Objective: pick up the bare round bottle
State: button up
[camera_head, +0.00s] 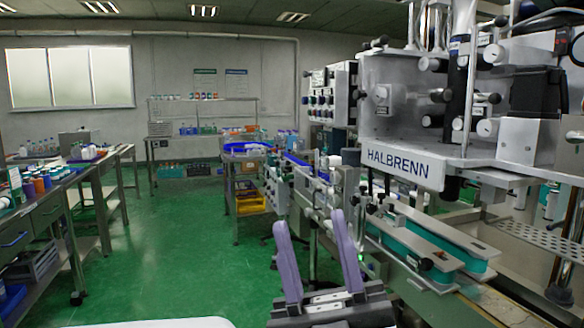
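My gripper (309,222) is in the lower middle of the head view, with its two purple fingers pointing up and away. The fingers stand well apart and nothing is between them. I cannot single out the bare round bottle. Many small bottles stand far off, on the left bench and the back shelves, too small to tell which are bare or round. Small pale items (334,163) stand near the conveyor line beyond my gripper, too small to make out.
The HALBRENN machine (405,115) fills the right, with teal-sided belts (420,240) below it. A bench with bottles (50,200) runs along the left. A cart with a blue tray (246,150) stands mid-room. Green floor (175,255) is clear between.

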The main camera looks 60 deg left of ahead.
aim_at(324, 162)
jog(key=u, duration=1.75)
jog(key=i+j+u, duration=0.35)
jog(key=i, duration=0.25)
jog(key=i+u, duration=0.4)
jog(key=i, duration=0.25)
jog(key=i+j, duration=0.15)
jog(key=i, duration=1.1)
jog(key=i+j+z, duration=0.15)
jog(key=i+z, duration=0.35)
jog(key=i+j+z, duration=1.2)
jog(key=i+j, duration=0.2)
